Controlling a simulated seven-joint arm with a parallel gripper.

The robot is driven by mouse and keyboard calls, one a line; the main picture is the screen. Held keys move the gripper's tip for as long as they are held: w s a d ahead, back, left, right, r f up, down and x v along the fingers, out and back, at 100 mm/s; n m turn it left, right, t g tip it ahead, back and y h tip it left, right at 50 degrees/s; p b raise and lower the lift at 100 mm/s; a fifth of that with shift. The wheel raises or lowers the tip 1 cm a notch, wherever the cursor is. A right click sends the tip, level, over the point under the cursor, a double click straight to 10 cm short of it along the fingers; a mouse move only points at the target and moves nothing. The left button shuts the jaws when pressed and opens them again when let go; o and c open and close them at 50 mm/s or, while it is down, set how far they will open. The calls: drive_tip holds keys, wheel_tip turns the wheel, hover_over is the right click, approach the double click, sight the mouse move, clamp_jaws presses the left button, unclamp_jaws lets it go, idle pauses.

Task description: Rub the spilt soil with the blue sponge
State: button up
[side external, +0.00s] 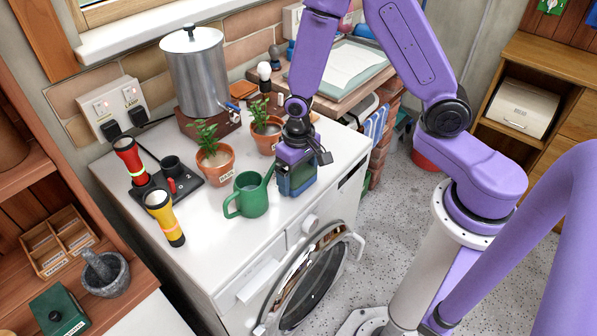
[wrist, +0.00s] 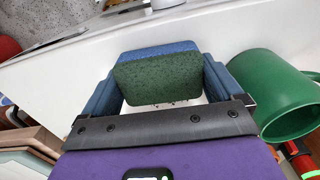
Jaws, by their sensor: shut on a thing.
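My gripper (side external: 297,182) points down over the white top of the washing machine, near its front edge. In the wrist view my gripper (wrist: 161,72) is shut on the blue sponge (wrist: 158,81), which has a dark green scouring face towards the camera. The sponge sits between the two blue-grey fingers. A few brown specks of spilt soil (wrist: 172,104) show on the white top just by the sponge's lower edge; the sponge may hide more. In the side view the fingers largely cover the sponge, and I cannot make out the soil. I cannot tell whether the sponge touches the top.
A green watering can (side external: 253,196) stands close to the left of my gripper. Two potted plants, one in a terracotta pot (side external: 216,165), stand behind. A yellow torch (side external: 165,217), a red torch (side external: 131,160) and a metal urn (side external: 197,75) are farther left.

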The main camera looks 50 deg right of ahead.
sight(267, 167)
drive_tip(key=shift+f, duration=0.6)
drive_tip(key=shift+w, duration=0.1)
drive_tip(key=shift+w, duration=5.3)
drive_tip(key=shift+s, duration=0.1)
drive_tip(key=shift+s+f, duration=0.2)
drive_tip(key=shift+s, duration=1.75)
drive_tip(key=shift+s+r, duration=0.15)
drive_tip(key=shift+s, duration=1.55)
drive_tip(key=shift+s+r, duration=0.15)
drive_tip(key=shift+s, duration=1.5)
drive_tip(key=shift+w+a+f, duration=0.1)
drive_tip(key=shift+f, duration=0.05)
